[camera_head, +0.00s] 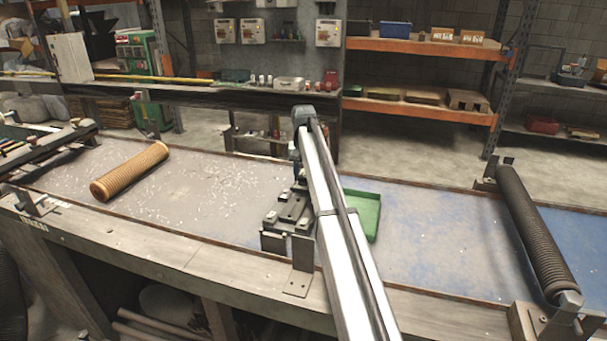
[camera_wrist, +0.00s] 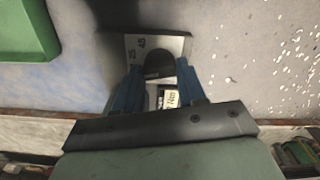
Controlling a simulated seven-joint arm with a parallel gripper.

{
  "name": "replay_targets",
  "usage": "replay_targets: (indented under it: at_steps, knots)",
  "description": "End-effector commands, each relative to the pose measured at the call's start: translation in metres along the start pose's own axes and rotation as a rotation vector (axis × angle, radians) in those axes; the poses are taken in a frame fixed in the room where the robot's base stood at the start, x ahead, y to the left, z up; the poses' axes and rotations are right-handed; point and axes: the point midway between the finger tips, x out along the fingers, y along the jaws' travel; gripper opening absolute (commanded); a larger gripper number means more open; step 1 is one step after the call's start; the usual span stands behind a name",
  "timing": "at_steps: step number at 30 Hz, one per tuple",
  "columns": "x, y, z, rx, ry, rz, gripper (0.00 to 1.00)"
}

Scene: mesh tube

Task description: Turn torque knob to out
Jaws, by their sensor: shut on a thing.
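A small white label (camera_wrist: 169,97) shows below the knob between the fingers. In the head view, a dark fixture (camera_head: 274,238) stands at the front edge of the bench under my arm. My arm hides the knob and fingertips there, and the knob's setting cannot be read.
A green tray (camera_head: 373,202) lies just right of the fixture, and its corner shows in the wrist view (camera_wrist: 24,32). An orange-brown ribbed tube (camera_head: 130,171) lies on the bench at left. A dark ribbed roller (camera_head: 535,232) spans supports at right. The bench between tray and roller is clear.

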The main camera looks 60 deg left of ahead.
Motion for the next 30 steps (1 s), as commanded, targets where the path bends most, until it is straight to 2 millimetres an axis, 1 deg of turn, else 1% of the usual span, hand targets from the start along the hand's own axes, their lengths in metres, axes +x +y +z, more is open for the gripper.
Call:
replay_targets:
  at_steps: [17, 18, 25, 30]
  knots:
    - [-0.0004, -0.0001, -0.0003, -0.029, 0.001, 0.000, 0.10]
    - [-0.0004, -0.0001, -0.0003, -0.029, 0.001, 0.000, 0.44]
    - [-0.0002, -0.0001, -0.0002, -0.028, 0.000, 0.000, 0.66]
    - [-0.0001, 0.0000, -0.0001, -0.028, 0.000, 0.000, 0.66]
